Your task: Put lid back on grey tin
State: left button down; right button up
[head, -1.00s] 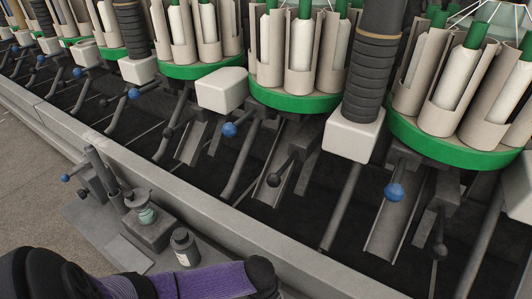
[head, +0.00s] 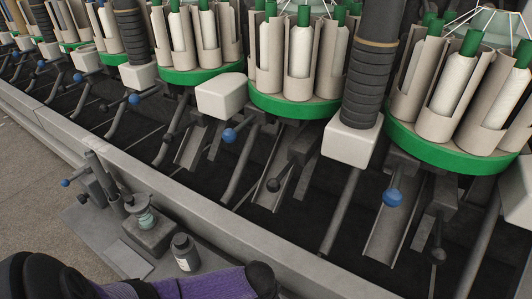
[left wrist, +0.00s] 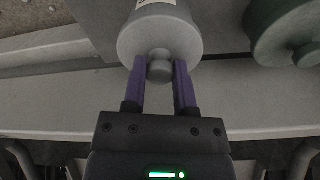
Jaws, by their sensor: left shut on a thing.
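In the left wrist view my left gripper (left wrist: 160,85) has its two purple fingers closed on the small round knob of a grey lid (left wrist: 160,35). The lid lies in line with a grey tin, whose side with a white label (left wrist: 155,2) shows at the top edge. I cannot tell whether the lid is seated or slightly apart from the tin. In the head view no gripper fingers show; only my purple and black arm enters at the bottom left. My right gripper is not in view.
A green lidded tin (left wrist: 285,30) stands right of the grey one in the left wrist view. In the head view a dark bottle with a white label (head: 184,252) stands on the grey ledge beside a small metal device (head: 147,225). The winder with green round carriers (head: 295,104) fills the back.

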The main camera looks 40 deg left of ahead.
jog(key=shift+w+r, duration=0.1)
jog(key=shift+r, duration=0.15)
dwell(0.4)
pick_arm(q)
grip_release()
notch_tip(320, 180, up, 7)
jog(key=p, duration=0.7)
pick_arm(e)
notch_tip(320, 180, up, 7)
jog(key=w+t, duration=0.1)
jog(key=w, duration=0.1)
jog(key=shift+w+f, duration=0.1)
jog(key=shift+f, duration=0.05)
pick_arm(q)
grip_shut()
dwell(0.3)
dwell(0.7)
jog(key=shift+f, duration=0.25)
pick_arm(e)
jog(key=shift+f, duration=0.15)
